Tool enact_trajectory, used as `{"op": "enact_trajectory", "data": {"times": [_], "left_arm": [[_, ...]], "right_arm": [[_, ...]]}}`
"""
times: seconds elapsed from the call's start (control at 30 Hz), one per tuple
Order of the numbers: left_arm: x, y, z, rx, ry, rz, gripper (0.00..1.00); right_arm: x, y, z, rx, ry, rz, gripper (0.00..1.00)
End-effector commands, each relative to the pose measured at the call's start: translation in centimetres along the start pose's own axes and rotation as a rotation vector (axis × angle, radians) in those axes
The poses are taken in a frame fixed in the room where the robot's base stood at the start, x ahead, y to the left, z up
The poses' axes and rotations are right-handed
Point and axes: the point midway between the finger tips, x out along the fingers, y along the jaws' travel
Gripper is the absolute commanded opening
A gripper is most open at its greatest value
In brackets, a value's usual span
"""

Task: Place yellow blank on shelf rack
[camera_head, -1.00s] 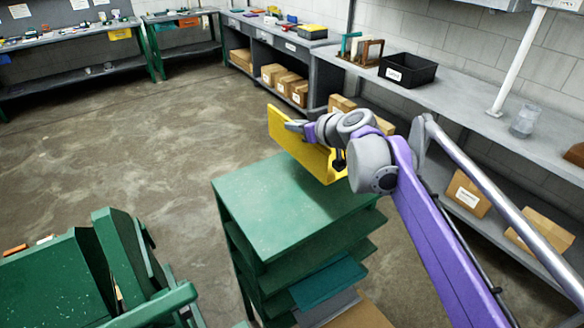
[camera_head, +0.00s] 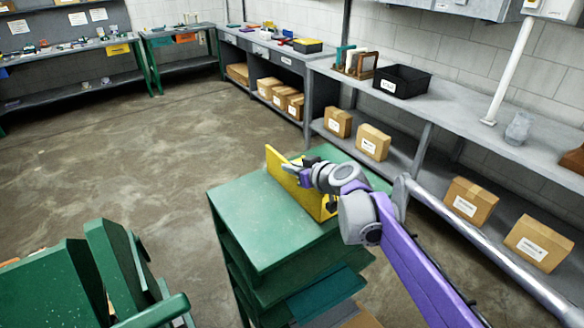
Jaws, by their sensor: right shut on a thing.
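The yellow blank (camera_head: 283,172) is an L-shaped yellow piece at the top of the green shelf rack (camera_head: 248,217). My right gripper (camera_head: 293,168) is shut on the blank's upright side, and its purple and grey arm comes in from the lower right. The blank appears to be at or just above the rack's top surface; I cannot tell whether it touches. The wrist hides part of the blank and the rack's far right corner. My left gripper is not in view.
A long grey bench (camera_head: 455,112) with a black bin (camera_head: 403,81) runs along the right wall. Cardboard boxes (camera_head: 470,201) sit on its lower shelf. A green slatted structure (camera_head: 60,285) stands at the lower left. Open concrete floor (camera_head: 120,150) lies to the left.

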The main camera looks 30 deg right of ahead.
Motion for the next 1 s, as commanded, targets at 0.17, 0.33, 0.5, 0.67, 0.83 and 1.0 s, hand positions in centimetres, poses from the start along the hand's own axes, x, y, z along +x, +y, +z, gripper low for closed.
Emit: {"op": "enact_trajectory", "data": {"times": [0.17,0.33,0.5,0.67,0.83,1.0], "left_arm": [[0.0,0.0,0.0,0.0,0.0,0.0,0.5],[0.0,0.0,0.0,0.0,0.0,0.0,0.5],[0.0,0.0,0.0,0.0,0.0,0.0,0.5],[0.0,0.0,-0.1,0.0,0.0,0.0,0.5],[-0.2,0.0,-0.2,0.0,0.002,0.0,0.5],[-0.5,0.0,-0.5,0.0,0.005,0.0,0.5]], "right_arm": [[0.1,0.0,0.2,0.0,0.0,0.0,0.19],[0.1,0.0,0.2,0.0,0.0,0.0,0.42],[0.1,0.0,0.2,0.0,0.0,0.0,0.42],[-0.3,0.0,-0.1,0.0,0.0,0.0,0.42],[-3.0,0.1,-0.1,0.001,0.0,0.003,0.42],[-6.8,0.1,-0.1,0.001,0.0,0.004,0.42]]}}
